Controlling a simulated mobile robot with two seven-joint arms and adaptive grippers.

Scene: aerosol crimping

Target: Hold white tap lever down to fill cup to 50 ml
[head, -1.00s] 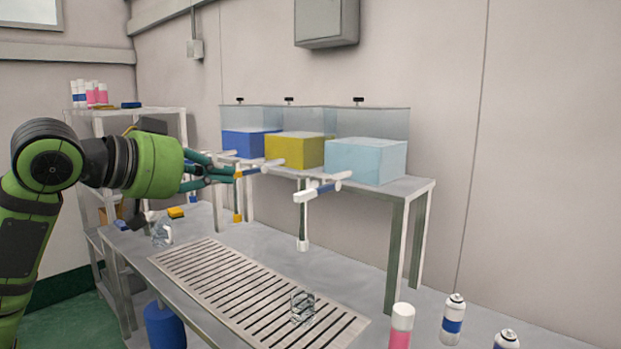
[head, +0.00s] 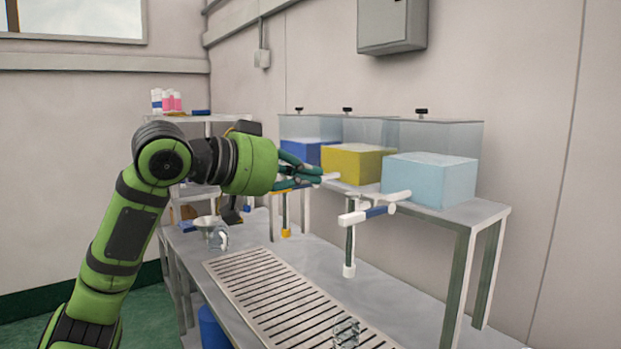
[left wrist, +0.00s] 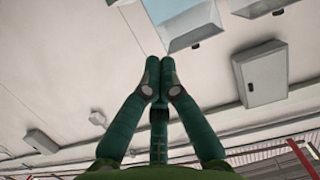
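The white tap lever (head: 352,218) is on the front tap, under the light blue tank (head: 430,179). A dark tube with a white tip (head: 348,270) hangs down from that tap. A clear cup (head: 346,333) stands on the slotted drain grate (head: 225,268), near the bottom edge of the head view. My left gripper (head: 312,174) is to the left of the white lever and apart from it, by the taps of the farther tanks. In the left wrist view its fingers (left wrist: 160,80) are drawn together, with nothing visible between them. My right gripper is out of view.
Blue (head: 306,151) and yellow (head: 352,165) tanks stand beside the light blue one on a raised shelf (head: 480,213). Another clear vessel (head: 219,238) and a funnel-like bowl (head: 205,223) are at the far bench end. A wall box (head: 392,25) hangs above.

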